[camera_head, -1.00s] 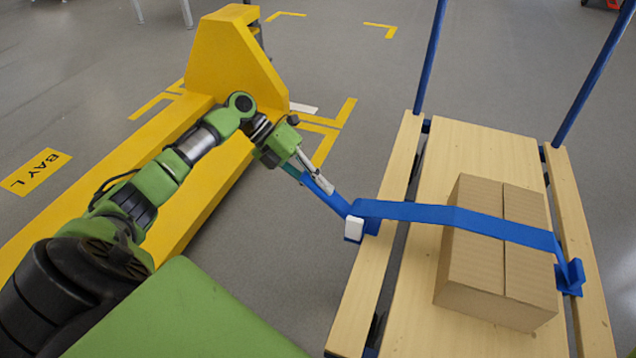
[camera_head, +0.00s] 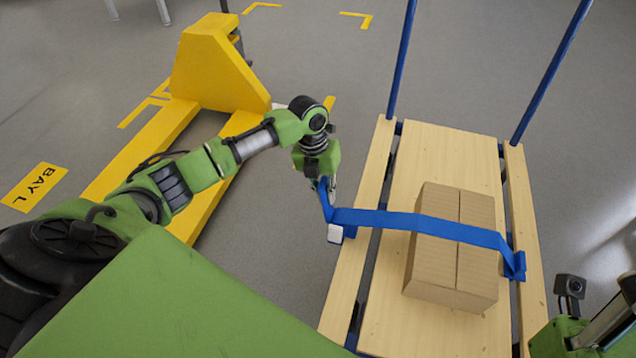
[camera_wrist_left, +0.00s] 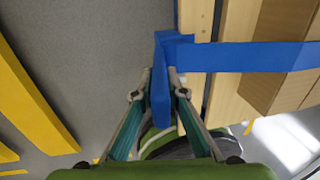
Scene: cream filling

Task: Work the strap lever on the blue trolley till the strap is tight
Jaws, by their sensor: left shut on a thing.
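The blue strap lever (camera_head: 326,205) is at the left side of the blue trolley (camera_head: 401,75), which has a slatted wooden deck. My left gripper (camera_head: 323,184) is shut on the lever's upper end. In the left wrist view the lever (camera_wrist_left: 160,95) stands between the two fingers (camera_wrist_left: 161,72). The lever points up from its base, close to a small white block (camera_head: 335,234). The blue strap (camera_head: 385,220) runs from there across a cardboard box (camera_head: 432,265) to a blue anchor (camera_head: 515,266) on the right. Part of my right arm shows at lower right; its fingers are out of view.
A yellow BAY L sign (camera_head: 33,187) is on the floor at far left. Grey floor is free between the truck and trolley.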

